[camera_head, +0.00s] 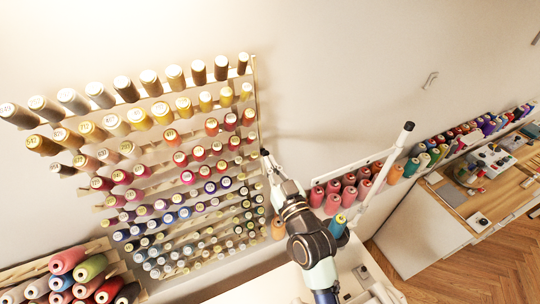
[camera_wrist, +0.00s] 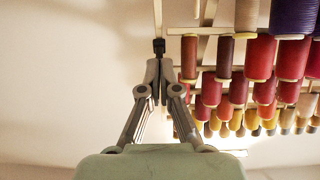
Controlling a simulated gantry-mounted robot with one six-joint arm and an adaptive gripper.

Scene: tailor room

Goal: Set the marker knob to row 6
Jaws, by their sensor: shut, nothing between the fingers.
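The thread rack (camera_head: 190,92) stands against the wall at the left in the head view, with several rows of spools. A thin pale upright rail (camera_head: 257,100) runs down its right edge; it also shows in the wrist view (camera_wrist: 157,18). A small black marker knob (camera_wrist: 158,45) sits on this rail, just beyond my fingertips. My gripper (camera_wrist: 158,68) is shut and empty, its tips at or very near the knob; contact cannot be told. In the head view my gripper (camera_head: 267,160) is beside the rail, about midway down the rack. The knob's exact row is unclear.
Spools (camera_wrist: 224,55) hang close to the right of my fingers in the wrist view; bare wall (camera_wrist: 70,70) lies left. In the head view, a shelf of red spools (camera_head: 348,190) and a white post (camera_head: 385,170) stand right of my arm. Several large cones (camera_head: 68,260) lie lower left.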

